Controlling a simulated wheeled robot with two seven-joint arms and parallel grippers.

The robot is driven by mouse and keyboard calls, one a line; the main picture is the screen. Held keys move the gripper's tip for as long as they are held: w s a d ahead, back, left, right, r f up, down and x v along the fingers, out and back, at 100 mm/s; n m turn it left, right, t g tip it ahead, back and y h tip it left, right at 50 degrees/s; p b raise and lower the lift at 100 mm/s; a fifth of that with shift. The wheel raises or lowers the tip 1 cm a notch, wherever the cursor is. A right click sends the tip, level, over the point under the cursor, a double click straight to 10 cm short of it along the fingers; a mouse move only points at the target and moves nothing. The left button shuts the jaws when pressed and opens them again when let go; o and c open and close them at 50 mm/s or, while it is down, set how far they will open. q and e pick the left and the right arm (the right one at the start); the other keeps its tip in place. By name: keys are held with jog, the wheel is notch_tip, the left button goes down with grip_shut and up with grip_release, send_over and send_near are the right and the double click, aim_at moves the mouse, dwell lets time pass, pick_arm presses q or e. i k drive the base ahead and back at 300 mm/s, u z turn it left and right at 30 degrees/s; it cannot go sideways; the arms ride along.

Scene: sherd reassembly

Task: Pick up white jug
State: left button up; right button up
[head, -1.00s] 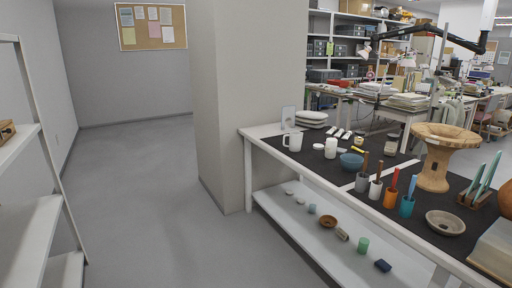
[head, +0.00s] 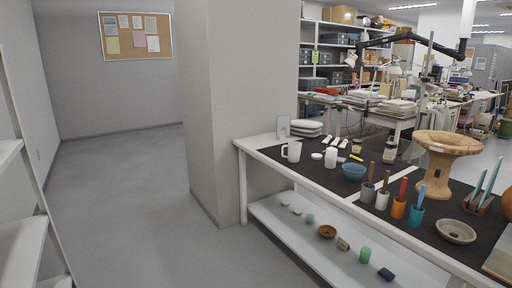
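The white jug (head: 293,152) stands upright near the far left end of the black-topped table, with its handle toward the left. A white cylindrical container (head: 331,157) stands to its right, apart from it. Neither of my grippers shows in the head view.
The table (head: 241,164) has a lower shelf with small pots. A blue bowl (head: 353,171), colored tool cups (head: 398,207) and a wooden stand (head: 434,170) are on top. A pillar (head: 222,110) stands behind the table's left end. Open floor (head: 130,210) lies left, beside a white shelf (head: 28,225).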

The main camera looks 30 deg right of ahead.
aim_at(294, 148)
jog(key=z, duration=0.05)
jog(key=i, duration=2.05)
jog(key=z, duration=1.7)
jog(key=i, duration=1.05)
jog(key=z, duration=0.85)
